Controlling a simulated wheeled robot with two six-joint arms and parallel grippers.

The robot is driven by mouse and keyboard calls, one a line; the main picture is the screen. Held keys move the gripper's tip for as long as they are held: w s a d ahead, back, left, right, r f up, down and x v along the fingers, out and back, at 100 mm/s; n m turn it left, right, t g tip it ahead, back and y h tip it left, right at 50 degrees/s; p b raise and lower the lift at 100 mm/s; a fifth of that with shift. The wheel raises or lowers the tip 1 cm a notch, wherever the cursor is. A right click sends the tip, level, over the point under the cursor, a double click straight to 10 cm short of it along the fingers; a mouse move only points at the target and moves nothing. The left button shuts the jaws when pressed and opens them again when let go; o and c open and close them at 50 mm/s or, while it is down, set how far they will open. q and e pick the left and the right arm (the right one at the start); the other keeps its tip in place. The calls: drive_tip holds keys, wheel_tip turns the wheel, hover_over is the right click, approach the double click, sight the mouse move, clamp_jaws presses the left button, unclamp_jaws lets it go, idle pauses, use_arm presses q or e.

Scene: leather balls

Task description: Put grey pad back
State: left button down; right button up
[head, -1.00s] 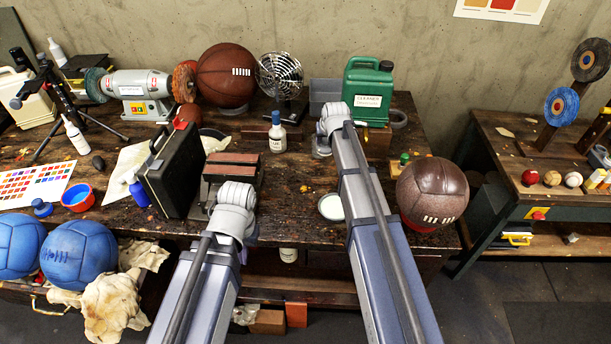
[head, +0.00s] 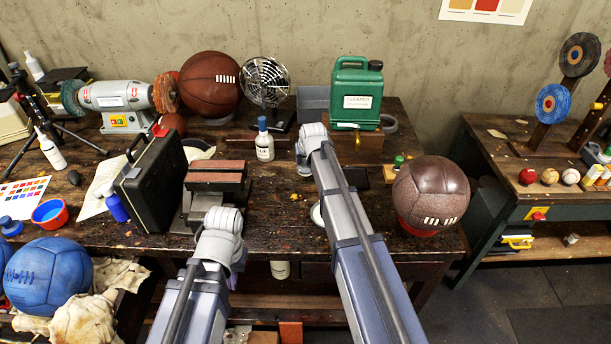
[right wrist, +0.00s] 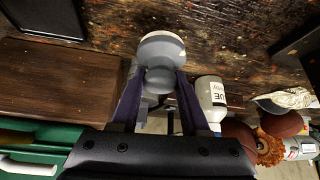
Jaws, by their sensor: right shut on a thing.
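In the right wrist view, my right gripper (right wrist: 160,84) is shut on a round grey thing with a pale rim, which looks like the grey pad (right wrist: 163,51). The pad is held over the dark wooden bench; I cannot tell whether it touches the wood. In the head view my right wrist is in front of the grey bin and left of the green jug, and its fingers are mostly hidden. My left arm ends in front of the small vise-like block, over the bench's front edge. Its fingers are hidden behind the wrist.
A white-labelled bottle (head: 264,141) stands close left of my right wrist. The green jug (head: 357,95) sits on a wooden block (head: 357,147). A brown ball (head: 431,190) rests on a red ring at right. A black case (head: 150,185) stands at left.

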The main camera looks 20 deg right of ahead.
sight(306, 165)
drive_tip(key=shift+f, duration=0.1)
wheel_tip(306, 165, down, 4)
drive_tip(key=b, duration=0.3)
drive_tip(key=shift+r, duration=0.2)
drive_tip(key=shift+f+b, duration=0.15)
drive_tip(key=shift+b, duration=0.25)
drive_tip(key=o, duration=1.2)
drive_tip(key=shift+r, duration=0.2)
